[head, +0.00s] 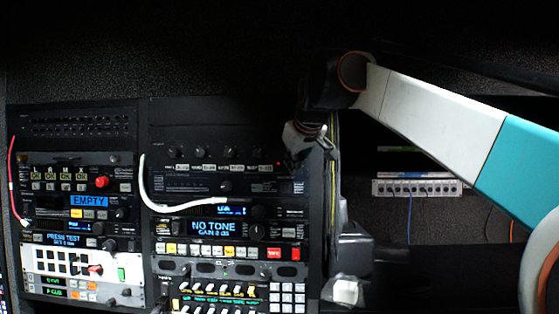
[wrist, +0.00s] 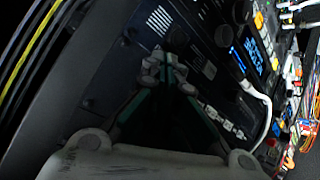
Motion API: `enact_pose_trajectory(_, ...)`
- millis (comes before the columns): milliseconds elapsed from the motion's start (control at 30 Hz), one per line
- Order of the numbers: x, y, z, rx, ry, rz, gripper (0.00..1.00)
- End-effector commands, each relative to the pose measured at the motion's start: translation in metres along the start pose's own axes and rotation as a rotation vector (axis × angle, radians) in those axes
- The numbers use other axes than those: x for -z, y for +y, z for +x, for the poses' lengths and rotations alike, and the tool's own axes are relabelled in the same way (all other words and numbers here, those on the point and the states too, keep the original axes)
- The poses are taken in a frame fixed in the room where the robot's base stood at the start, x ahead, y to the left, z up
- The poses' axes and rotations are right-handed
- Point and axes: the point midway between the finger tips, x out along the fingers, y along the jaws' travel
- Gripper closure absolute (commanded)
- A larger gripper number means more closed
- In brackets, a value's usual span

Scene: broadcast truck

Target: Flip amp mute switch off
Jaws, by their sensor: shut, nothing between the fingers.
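A dark panel (head: 215,165) with a row of small knobs and a red light near its right end is at the top of the right rack in the head view. I cannot make out which control is the amp mute switch. My gripper (head: 290,160) is at the panel's right end, in front of the rack's edge. In the wrist view my gripper (wrist: 164,70) is shut and empty, its tips together over a dark panel face with a slotted grille (wrist: 160,18). The fingers hide part of the panel, and I cannot tell whether they touch it.
A white cable (head: 150,195) loops across the right rack. Below are a lit NO TONE display (head: 213,228) and rows of buttons. The left rack (head: 80,120) holds more panels and a red cable. A patch strip (head: 415,188) is at the right, behind my arm.

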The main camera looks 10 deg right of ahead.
Motion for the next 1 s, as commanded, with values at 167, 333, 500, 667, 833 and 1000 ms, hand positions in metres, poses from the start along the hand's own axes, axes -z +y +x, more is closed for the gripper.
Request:
enact_pose_trajectory(167, 0.001, 0.001, 0.001, 0.0, 0.0, 0.0, 1.0)
enact_pose_trajectory(333, 0.001, 0.001, 0.002, 0.0, 0.0, 0.0, 1.0)
enact_pose_trajectory(500, 0.001, 0.001, 0.002, 0.0, 0.0, 0.0, 1.0)
enact_pose_trajectory(667, -0.001, -0.001, -0.001, 0.0, 0.0, 0.0, 1.0)
enact_pose_trajectory(833, -0.005, -0.005, -0.007, 0.001, 0.0, 0.0, 1.0)
enact_pose_trajectory(1000, -0.006, -0.007, -0.008, 0.0, 0.0, 0.0, 1.0)
